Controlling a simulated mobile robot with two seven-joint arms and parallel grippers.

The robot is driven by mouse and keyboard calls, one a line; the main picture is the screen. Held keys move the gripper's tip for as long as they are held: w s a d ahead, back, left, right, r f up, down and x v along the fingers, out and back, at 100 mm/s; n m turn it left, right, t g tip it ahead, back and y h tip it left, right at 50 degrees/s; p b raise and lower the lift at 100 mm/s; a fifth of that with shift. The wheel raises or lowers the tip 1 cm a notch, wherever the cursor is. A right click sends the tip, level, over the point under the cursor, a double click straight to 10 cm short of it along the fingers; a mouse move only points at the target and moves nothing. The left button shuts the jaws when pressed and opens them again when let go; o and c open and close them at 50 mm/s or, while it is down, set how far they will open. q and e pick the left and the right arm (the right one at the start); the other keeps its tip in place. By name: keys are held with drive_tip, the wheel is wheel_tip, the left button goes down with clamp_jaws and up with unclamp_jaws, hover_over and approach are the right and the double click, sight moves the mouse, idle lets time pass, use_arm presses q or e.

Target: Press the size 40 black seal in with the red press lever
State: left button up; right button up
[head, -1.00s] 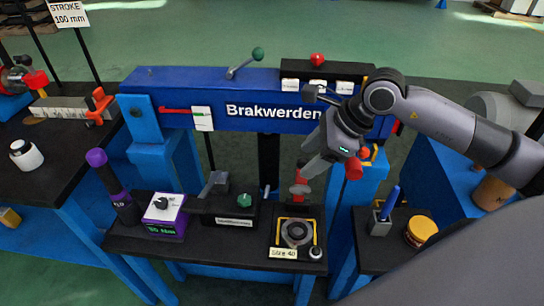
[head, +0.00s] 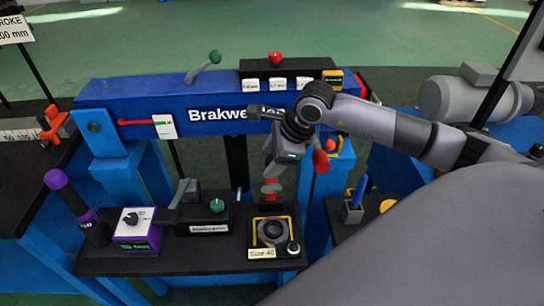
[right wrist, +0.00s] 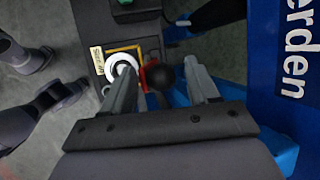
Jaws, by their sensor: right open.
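The nest with the Size 40 label (head: 262,253) has a yellow frame around a grey ring (head: 272,232) with a dark centre. The ring looks pale in the right wrist view (right wrist: 121,67). I cannot make out the black seal separately. My right gripper (head: 272,180) points down above the lever. It is open, with the knob appearing between its fingers (right wrist: 162,88); contact cannot be told.
The blue beam (head: 160,105) spans behind the bench. A red cylinder (head: 321,163) is right of the gripper. A purple-topped tool (head: 75,205), a purple box (head: 137,230) and a black block with a green knob (head: 205,212) stand to the left. A blue pen (head: 360,190) stands right.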

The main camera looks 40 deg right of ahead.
clamp_jaws()
idle(0.7)
drive_tip(key=shift+a+b, duration=0.1)
drive_tip(key=shift+b, duration=0.2)
